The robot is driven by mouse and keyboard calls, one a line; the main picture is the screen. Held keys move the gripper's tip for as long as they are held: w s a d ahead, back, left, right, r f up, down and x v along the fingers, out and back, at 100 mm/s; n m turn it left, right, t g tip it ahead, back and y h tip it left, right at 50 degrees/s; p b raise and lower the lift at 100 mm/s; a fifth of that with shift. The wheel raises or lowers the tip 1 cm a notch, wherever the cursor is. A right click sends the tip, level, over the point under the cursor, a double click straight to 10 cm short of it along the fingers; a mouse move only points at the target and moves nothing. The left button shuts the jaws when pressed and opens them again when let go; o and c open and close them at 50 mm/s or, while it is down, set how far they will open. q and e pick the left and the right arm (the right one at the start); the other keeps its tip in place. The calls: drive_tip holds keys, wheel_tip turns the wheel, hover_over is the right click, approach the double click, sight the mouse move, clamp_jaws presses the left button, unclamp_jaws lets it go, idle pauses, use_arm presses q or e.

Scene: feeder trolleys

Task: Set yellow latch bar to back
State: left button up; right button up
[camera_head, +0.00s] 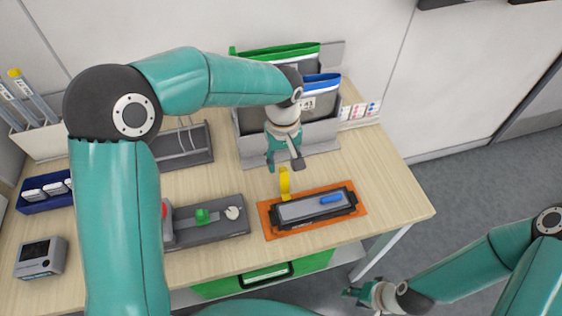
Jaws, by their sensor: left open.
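The yellow latch bar (285,184) stands upright at the back left of a dark grey case (306,208), which lies on an orange mat (269,231) on the table. A blue piece (331,199) lies on the case's top at the right. My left gripper (284,167) is open and points down just above and behind the latch bar's top. I cannot tell whether a finger touches the bar. My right gripper (360,294) is low, off the table's front right, and its fingers are too small to read.
A grey control box with a green knob (203,216) stands left of the mat. A grey holder (247,141) with green- and blue-topped pouches stands behind my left gripper. A small grey device (41,257) is at the front left. The table's right end (392,193) is clear.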

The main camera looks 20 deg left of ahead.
use_arm(q)
drive_tip(key=shift+s+f, duration=0.15)
drive_tip(key=shift+f, duration=0.75)
drive_tip(key=shift+c, duration=0.2)
clamp_jaws()
